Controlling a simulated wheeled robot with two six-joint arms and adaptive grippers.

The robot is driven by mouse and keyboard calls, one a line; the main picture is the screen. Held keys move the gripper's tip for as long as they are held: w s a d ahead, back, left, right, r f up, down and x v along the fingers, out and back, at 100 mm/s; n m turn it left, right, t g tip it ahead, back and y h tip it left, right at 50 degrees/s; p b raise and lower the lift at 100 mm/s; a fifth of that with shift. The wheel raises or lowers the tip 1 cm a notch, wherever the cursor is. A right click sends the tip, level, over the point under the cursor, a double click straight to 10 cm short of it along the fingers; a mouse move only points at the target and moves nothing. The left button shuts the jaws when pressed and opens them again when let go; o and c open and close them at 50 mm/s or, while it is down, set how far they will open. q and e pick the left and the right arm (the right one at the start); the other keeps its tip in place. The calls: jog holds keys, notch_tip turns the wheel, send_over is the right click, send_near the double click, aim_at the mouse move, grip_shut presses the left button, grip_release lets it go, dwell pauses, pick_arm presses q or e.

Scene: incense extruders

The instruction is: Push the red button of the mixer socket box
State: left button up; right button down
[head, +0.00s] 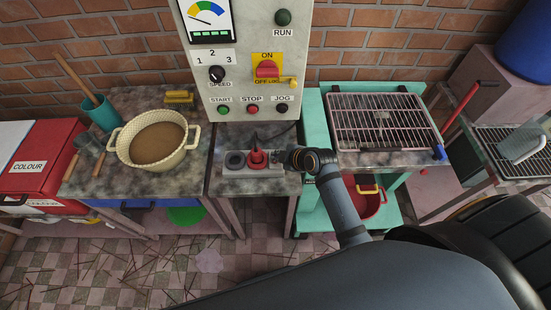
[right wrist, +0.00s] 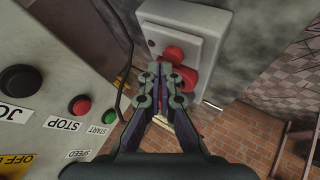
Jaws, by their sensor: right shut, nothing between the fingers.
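The mixer socket box (head: 268,171) is a pale box on the bench below the control panel. In the head view it has a dark round socket (head: 235,160) and a red plug-like part (head: 257,157). My right gripper (head: 284,158) is shut and empty over its right part, hiding what is there. In the right wrist view the box (right wrist: 188,22) shows a small red round part (right wrist: 172,53), which looks like the button, and a larger red part (right wrist: 189,78). The closed fingertips (right wrist: 172,72) are close in front of these; contact cannot be told. My left gripper is out of view.
The control panel (head: 235,75) rises behind the box, with STOP (head: 253,109) and other buttons. A pot of brown paste (head: 157,145) stands left. A wire rack (head: 380,120) lies right. A dark cord (right wrist: 124,95) hangs near the fingers.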

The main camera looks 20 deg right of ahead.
jog(key=shift+f, duration=0.1)
jog(key=shift+f, duration=0.35)
dwell(0.4)
jog(key=shift+r+p, duration=0.4)
jog(key=shift+p, duration=0.05)
notch_tip(320, 180, up, 6)
jog(key=p, duration=0.6)
jog(key=shift+r, duration=0.15)
